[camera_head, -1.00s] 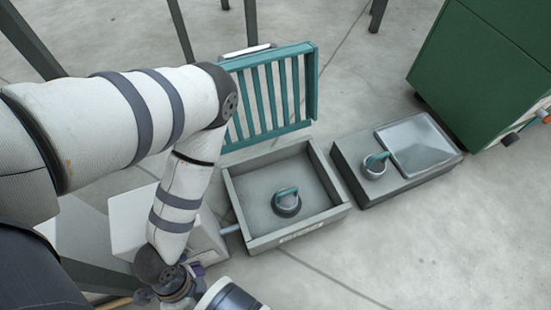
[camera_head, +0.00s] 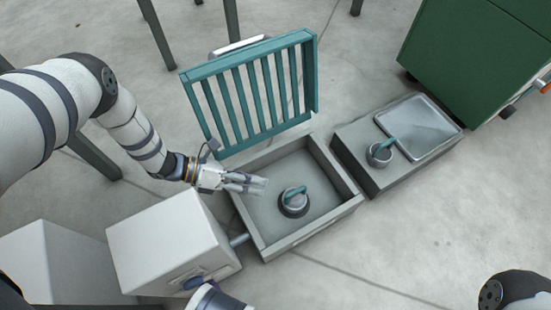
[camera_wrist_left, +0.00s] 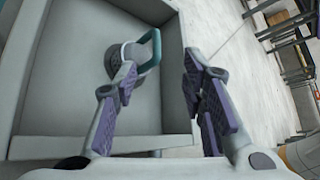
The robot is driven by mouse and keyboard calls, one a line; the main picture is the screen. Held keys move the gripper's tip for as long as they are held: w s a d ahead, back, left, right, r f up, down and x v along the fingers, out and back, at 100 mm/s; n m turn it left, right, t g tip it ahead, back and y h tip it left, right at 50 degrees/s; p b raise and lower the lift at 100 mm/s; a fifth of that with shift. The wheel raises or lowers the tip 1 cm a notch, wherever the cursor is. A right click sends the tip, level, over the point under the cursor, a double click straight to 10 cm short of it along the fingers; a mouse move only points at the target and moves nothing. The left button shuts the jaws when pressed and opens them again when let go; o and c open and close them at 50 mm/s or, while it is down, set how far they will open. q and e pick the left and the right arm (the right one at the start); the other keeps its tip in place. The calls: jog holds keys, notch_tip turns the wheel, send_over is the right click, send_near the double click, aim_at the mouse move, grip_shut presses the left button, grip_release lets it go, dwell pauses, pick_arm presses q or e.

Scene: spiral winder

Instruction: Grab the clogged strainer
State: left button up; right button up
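A round grey strainer with a teal loop handle (camera_head: 293,203) sits upright on the floor of the open grey box (camera_head: 318,231). A second, similar one (camera_head: 380,154) sits in the block to the right; which is clogged I cannot tell. My left gripper (camera_head: 262,186) is over the box's left wall, left of and above the strainer, not touching it. In the left wrist view the gripper (camera_wrist_left: 158,80) is open and empty, its fingers apart, with the strainer (camera_wrist_left: 140,56) beyond and partly hidden by one finger.
A teal slatted grate (camera_head: 255,92) stands raised behind the box. A white housing (camera_head: 170,244) with a pipe adjoins the box's left side. The right block (camera_head: 380,178) holds a shallow metal tray (camera_head: 420,127). A green cabinet (camera_head: 480,55) stands at upper right.

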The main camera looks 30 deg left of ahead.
pick_arm(q)
jog(key=b, duration=0.6)
send_over(291, 190)
jog(key=s, duration=0.3)
jog(key=f, duration=0.5)
jog(key=shift+w+d+f, duration=0.1)
jog(key=shift+w+f, duration=0.1)
jog(key=shift+f, duration=0.15)
jog(key=shift+w+d, duration=0.1)
jog(key=shift+d, duration=0.2)
pick_arm(e)
jog(key=shift+g, duration=0.3)
jog(key=f, duration=0.2)
jog(key=a+f, duration=0.1)
jog(key=f, duration=0.1)
jog(key=shift+s, duration=0.2)
pick_arm(q)
grip_shut()
